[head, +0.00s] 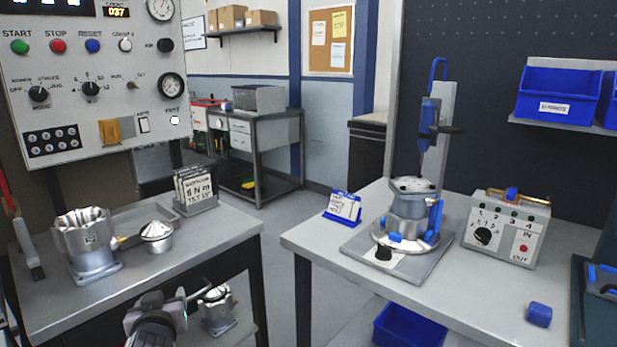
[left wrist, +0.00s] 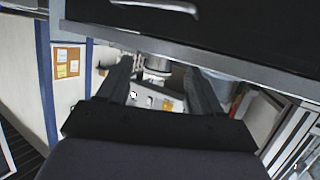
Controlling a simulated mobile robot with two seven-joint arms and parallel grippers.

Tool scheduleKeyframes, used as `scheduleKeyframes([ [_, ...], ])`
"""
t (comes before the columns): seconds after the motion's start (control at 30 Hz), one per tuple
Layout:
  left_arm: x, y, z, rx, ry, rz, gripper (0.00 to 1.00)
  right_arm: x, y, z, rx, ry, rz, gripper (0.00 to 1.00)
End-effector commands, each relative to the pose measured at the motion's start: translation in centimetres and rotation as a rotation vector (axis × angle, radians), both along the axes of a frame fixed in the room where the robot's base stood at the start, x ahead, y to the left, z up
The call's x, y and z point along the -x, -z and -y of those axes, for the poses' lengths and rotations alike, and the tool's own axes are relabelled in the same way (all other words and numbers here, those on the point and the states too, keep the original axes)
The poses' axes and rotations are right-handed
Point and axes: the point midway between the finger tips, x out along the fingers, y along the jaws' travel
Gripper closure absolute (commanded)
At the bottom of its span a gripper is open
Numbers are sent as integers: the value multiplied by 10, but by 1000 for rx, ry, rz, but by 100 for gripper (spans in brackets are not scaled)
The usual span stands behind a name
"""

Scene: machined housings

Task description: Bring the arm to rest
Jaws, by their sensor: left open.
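My left gripper (head: 196,298) is low in the head view, in front of the left bench (head: 215,248). It also shows in the left wrist view (left wrist: 162,72), with its two dark fingers spread apart and no object held between them. In the head view a metal housing (head: 216,312) stands on the lower shelf just beyond the gripper, partly covered by it. A larger scalloped housing (head: 84,243) and a domed metal part (head: 157,234) stand on the left bench top. My right gripper is in neither view.
The right bench (head: 325,262) carries a fixture with a metal housing (head: 408,212), a switch box (head: 507,228) and a blue block (head: 539,314). A control panel (head: 95,75) hangs at upper left. Floor (head: 270,290) shows between the benches. A bench edge (left wrist: 200,52) crosses the left wrist view.

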Motion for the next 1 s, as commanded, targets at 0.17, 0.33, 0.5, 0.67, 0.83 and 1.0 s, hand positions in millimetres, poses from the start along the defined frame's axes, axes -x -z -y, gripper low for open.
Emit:
scheduleKeyframes([
  [0.17,55,76,19,-44,163,-113,34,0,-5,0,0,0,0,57],
  [0.33,117,132,38,-59,308,-196,34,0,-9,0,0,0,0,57],
  [0.5,188,171,57,-54,439,-260,34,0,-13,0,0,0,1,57],
  [0.67,247,191,72,-36,533,-299,34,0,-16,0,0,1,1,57],
  [0.83,284,198,80,-21,582,-317,34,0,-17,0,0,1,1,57],
  [1.0,294,200,83,-15,595,-321,34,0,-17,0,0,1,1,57],
])
